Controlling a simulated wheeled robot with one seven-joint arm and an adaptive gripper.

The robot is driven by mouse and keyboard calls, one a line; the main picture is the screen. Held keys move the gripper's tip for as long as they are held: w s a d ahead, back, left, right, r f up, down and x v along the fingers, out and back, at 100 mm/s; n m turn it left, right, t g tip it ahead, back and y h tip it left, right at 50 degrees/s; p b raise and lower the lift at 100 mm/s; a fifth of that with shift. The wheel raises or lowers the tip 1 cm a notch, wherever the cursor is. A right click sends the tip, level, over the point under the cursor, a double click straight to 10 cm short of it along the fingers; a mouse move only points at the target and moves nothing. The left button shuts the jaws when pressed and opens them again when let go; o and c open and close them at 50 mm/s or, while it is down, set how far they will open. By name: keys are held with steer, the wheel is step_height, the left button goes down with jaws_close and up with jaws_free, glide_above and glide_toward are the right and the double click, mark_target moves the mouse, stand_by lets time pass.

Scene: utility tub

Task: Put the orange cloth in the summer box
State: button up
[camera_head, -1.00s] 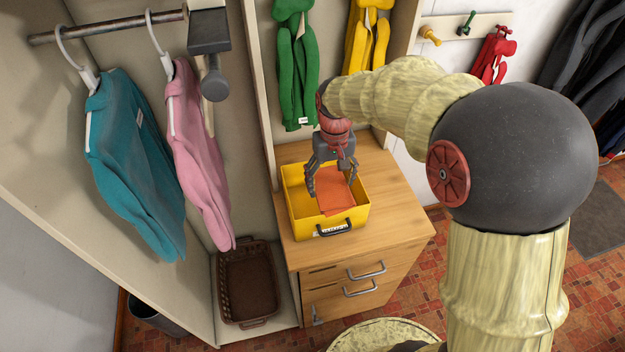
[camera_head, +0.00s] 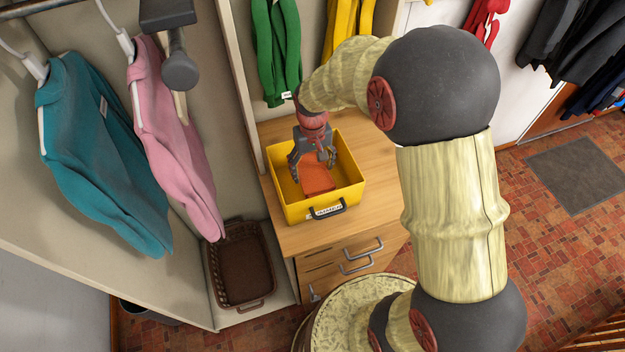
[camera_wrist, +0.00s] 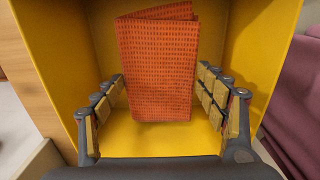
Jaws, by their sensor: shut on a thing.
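The yellow box (camera_head: 352,196) stands open on the wooden cabinet, with a dark handle and a white label on its front; I cannot read the label. The folded orange cloth (camera_head: 317,180) is inside the box walls. It also shows in the wrist view (camera_wrist: 158,65), flat and rectangular against the yellow interior. My gripper (camera_head: 313,170) reaches down into the box, shut on the orange cloth, with its fingers at either side of it. The fingers hide part of the cloth in the head view, and I cannot tell whether it touches the box floor.
The wooden cabinet top (camera_head: 375,160) is clear right of the box. A brown basket (camera_head: 245,270) sits low at left. Teal (camera_head: 100,160) and pink (camera_head: 175,140) garments hang at left; green (camera_head: 277,55) and yellow (camera_head: 348,25) ones hang behind the box.

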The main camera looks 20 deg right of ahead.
mark_target(313, 179)
steer(key=shift+f+b, duration=0.5)
steer(key=shift+f, duration=2.4)
steer(key=shift+f, duration=0.15)
steer(key=o, duration=1)
steer(key=shift+o, duration=0.7)
